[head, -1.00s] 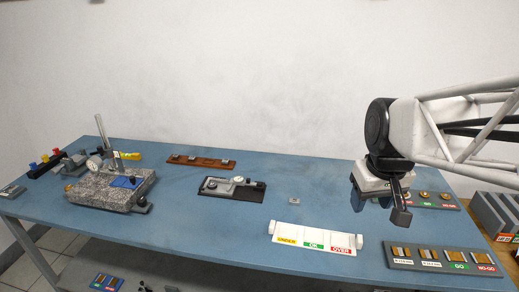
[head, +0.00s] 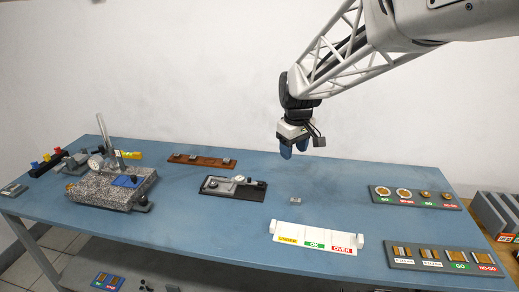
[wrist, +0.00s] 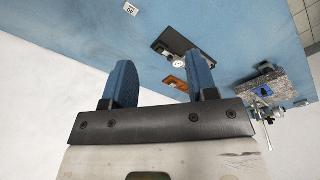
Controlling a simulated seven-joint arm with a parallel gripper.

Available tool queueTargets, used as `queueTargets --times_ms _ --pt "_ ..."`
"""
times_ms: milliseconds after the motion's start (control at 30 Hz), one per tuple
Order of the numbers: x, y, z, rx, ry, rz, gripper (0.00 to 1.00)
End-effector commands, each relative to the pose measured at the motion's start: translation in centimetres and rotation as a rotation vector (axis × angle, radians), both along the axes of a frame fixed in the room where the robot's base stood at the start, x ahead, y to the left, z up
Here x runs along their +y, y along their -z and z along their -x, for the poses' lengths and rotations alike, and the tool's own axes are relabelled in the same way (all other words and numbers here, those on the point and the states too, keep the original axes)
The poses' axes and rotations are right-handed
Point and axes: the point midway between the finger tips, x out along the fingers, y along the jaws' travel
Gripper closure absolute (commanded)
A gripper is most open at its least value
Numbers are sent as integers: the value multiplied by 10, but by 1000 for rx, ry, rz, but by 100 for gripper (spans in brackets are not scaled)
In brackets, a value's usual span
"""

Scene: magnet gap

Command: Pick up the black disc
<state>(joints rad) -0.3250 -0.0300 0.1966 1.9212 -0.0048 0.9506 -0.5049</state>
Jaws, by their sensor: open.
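I cannot make out a black disc for certain in either view. A small dark spot (head: 133,178) shows on the blue pad of the granite stand, too small to identify. My gripper (head: 293,152) hangs above the back middle of the blue table, well clear of it. In the wrist view its two blue fingers (wrist: 163,68) are spread apart with nothing between them.
A granite stand (head: 100,187) with a post and dial stands left on the table (head: 190,235). A black fixture with a gauge (head: 250,193), a small metal block (head: 295,200), a brown rack (head: 190,161), a white UNDER/OK/OVER tray (head: 290,231) and grey gauge boards (head: 410,205) are spread out.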

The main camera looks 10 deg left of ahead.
Motion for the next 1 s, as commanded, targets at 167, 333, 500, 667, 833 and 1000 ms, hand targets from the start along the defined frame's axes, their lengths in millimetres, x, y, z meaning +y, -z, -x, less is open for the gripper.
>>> queueTargets --times_ms 167,333,500,667,833,1000 --pt "43 21 -34 15 -100 11 47" --pt "84 41 -62 26 -194 20 47" --pt "126 66 -86 39 -289 29 47" --pt "168 93 -106 50 -377 37 47" --pt "214 123 -123 61 -472 45 47" --pt "259 156 -136 73 -564 53 47"
